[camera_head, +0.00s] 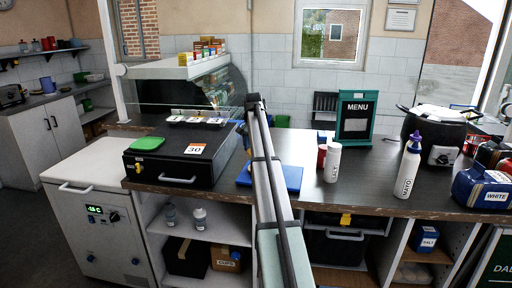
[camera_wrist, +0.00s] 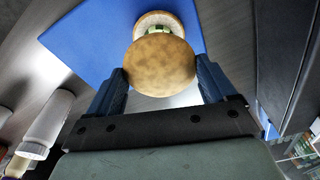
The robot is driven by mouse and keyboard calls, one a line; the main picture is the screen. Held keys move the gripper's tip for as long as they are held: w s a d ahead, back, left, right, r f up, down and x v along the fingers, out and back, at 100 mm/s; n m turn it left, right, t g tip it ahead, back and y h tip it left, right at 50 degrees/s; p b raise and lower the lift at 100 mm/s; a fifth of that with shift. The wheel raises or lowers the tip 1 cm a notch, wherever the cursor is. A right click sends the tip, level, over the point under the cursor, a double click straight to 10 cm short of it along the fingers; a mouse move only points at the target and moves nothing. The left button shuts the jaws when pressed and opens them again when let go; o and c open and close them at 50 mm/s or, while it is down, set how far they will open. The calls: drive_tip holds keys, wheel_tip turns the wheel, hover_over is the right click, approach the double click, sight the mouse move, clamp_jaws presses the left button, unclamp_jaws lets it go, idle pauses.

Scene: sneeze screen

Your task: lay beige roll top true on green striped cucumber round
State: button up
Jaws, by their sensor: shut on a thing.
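The beige roll top (camera_wrist: 160,66), a round speckled tan disc, is between the two blue fingers of my gripper (camera_wrist: 161,75) in the wrist view. My gripper is shut on it. Just beyond it is a pale round roll stack (camera_wrist: 158,17) with a bit of green, the cucumber round (camera_wrist: 158,30), mostly hidden by the roll top. The stack is on the blue board (camera_wrist: 85,40). I cannot tell the gap between roll top and cucumber. In the head view my arm hides the roll, and the blue board (camera_head: 289,178) shows beside it.
A black case (camera_head: 170,160) with a green item (camera_head: 147,143) on top stands left of the board. To the right stand a white bottle (camera_head: 333,160), a menu sign (camera_head: 355,118) and a taller bottle (camera_head: 407,168). A glass display case (camera_head: 190,85) is at the back left.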

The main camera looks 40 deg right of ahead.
drive_tip(key=shift+f, duration=2.1)
drive_tip(key=shift+f, duration=0.6)
drive_tip(key=o, duration=0.8)
drive_tip(key=shift+o, duration=0.2)
drive_tip(key=shift+r, duration=0.1)
drive_tip(key=r, duration=0.4)
drive_tip(key=a+r, duration=0.1)
drive_tip(key=r, duration=0.8)
drive_tip(key=shift+s+a+r, duration=0.25)
drive_tip(key=shift+s, duration=0.1)
